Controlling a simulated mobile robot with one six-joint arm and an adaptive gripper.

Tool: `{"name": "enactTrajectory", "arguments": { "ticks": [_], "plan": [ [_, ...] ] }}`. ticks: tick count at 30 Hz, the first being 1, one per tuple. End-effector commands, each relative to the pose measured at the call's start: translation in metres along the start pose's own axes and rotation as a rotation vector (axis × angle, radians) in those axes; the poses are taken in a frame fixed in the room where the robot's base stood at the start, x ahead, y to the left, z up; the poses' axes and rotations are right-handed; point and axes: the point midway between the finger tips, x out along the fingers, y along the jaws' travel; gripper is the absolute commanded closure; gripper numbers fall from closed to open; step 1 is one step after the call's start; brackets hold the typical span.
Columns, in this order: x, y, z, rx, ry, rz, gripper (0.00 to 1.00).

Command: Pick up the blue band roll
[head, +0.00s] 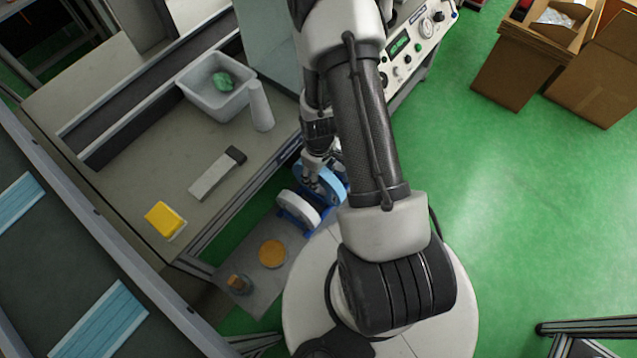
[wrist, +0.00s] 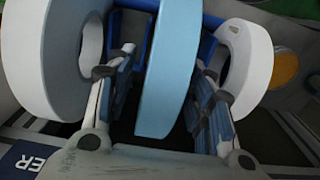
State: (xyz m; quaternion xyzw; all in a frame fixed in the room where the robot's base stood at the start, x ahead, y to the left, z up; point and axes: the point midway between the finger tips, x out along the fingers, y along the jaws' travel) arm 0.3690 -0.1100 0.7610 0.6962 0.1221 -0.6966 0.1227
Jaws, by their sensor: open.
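The blue band roll (wrist: 172,70) stands on edge in the middle of the wrist view, between two white rolls, one on the left (wrist: 42,60) and one on the right (wrist: 248,62). In the head view the blue roll (head: 331,184) shows on a blue stand (head: 299,223), partly hidden by my arm, with a white roll (head: 298,208) in front. My gripper (wrist: 168,66) is open, with one finger on each side of the blue roll. Gaps show beside the roll near the fingers; contact at the fingertips cannot be told.
The stand is on a low grey shelf with an orange disc (head: 272,254) and a jar (head: 238,284). The bench beside it holds a grey bin (head: 212,103), a white cylinder (head: 261,108) and a yellow block (head: 164,219). A control panel (head: 415,48) is behind my arm.

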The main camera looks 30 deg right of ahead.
Motion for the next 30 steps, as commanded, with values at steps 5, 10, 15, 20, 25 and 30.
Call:
{"name": "enactTrajectory", "arguments": {
  "ticks": [5, 10, 15, 20, 25, 30],
  "plan": [
    [-0.0013, 0.0, -0.0001, 0.0, 0.0, 0.0, 0.56],
    [-0.0013, -0.0001, -0.0001, 0.0, 0.0, 0.0, 0.68],
    [-0.0013, -0.0001, 0.0, 0.0, 0.0, 0.0, 0.79],
    [-0.0013, -0.0002, 0.0, 0.0, 0.0, 0.0, 0.9],
    [-0.0013, -0.0002, 0.0, 0.0, 0.0, 0.0, 1.0],
    [-0.0013, -0.0002, 0.0, 0.0, 0.0, 0.0, 1.0]
  ]
}}
